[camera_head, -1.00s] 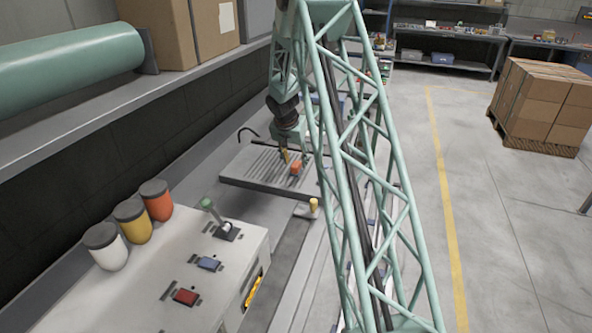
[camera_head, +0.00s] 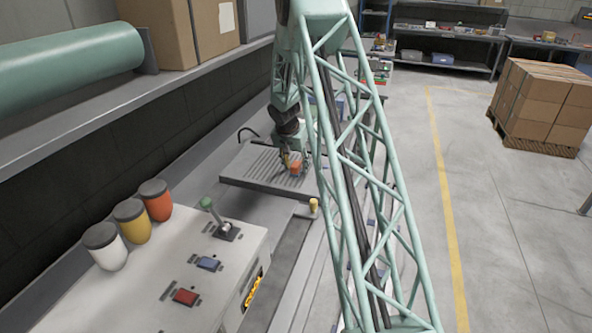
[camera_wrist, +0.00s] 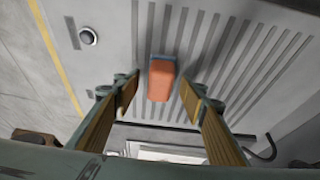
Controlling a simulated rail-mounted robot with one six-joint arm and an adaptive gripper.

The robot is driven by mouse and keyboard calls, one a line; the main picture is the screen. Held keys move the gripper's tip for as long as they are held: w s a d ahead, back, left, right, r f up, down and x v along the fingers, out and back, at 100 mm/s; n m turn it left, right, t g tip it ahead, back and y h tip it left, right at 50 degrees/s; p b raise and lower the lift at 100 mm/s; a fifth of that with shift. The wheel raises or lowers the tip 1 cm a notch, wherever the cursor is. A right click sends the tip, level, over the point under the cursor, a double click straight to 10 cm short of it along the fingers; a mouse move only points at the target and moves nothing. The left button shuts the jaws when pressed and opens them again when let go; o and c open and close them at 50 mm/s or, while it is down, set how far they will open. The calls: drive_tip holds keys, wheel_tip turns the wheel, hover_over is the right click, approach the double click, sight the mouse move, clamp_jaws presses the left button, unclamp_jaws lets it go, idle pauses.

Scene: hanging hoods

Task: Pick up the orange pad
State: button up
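The orange pad (camera_wrist: 162,80) is a small block on a grey ribbed tray (camera_wrist: 230,60). In the wrist view it lies between and just beyond the two yellow-faced fingers of my gripper (camera_wrist: 158,95), with a gap on each side. The gripper is open. In the head view the orange pad (camera_head: 295,167) shows on the ribbed tray (camera_head: 243,172), with my gripper (camera_head: 291,162) right at it. Whether the fingers touch it cannot be told there.
A pale bench (camera_head: 150,300) with a red block (camera_head: 186,297), a blue block (camera_head: 209,263) and a green-handled lever (camera_head: 212,212) stands in front. White, yellow and orange jars (camera_head: 157,200) line its left. A wall ledge (camera_head: 100,115) runs along the left. Open floor lies right.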

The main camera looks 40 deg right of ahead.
sight(297, 162)
drive_tip(key=shift+c, duration=0.4)
drive_tip(key=c, duration=0.9)
drive_tip(key=shift+r, duration=0.2)
drive_tip(key=shift+r, duration=1.5)
drive_tip(key=shift+s+r, duration=0.1)
drive_tip(key=shift+s, duration=0.05)
drive_tip(key=s+a+b, duration=0.1)
drive_tip(key=s+a, duration=0.1)
drive_tip(key=s, duration=0.2)
drive_tip(key=s+a+r+b, duration=0.1)
drive_tip(key=s+a, duration=0.1)
drive_tip(key=s, duration=0.3)
drive_tip(key=s+a+b, duration=0.1)
drive_tip(key=s+a, duration=0.2)
drive_tip(key=s, duration=0.2)
drive_tip(key=shift+r, duration=0.2)
drive_tip(key=shift+o, duration=0.3)
